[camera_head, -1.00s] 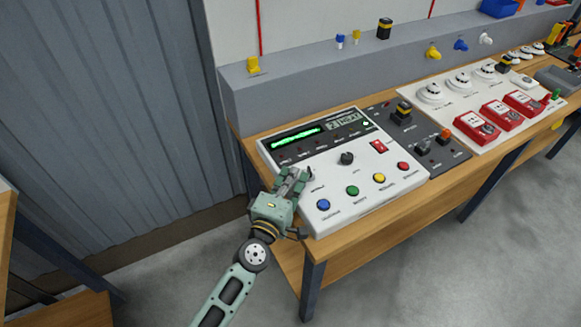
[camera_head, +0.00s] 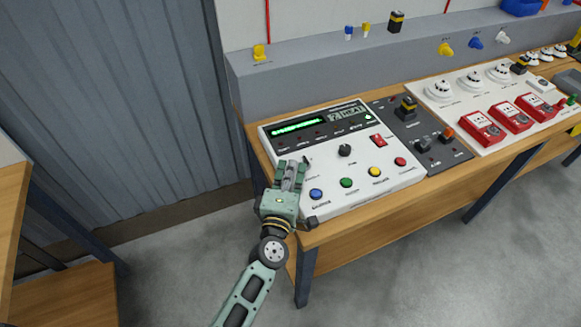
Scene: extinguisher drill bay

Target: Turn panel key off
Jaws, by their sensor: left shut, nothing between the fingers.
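The white control panel (camera_head: 400,178) lies on the wooden bench, with a green-lit display, a black knob (camera_head: 345,150) in its middle and a row of coloured buttons. A small dark part (camera_head: 307,160), perhaps the panel key, shows just beside the fingertips. The fingers hide part of the panel there, so I cannot tell the key's position or whether they touch it. My right gripper is out of view.
A dark grey switch plate (camera_head: 437,152) adjoins the panel on the right. Beyond it a white board holds smoke detectors (camera_head: 469,83) and red call points (camera_head: 480,129). A grey ledge (camera_head: 300,86) runs behind. Clear floor lies in front of the bench (camera_head: 370,229).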

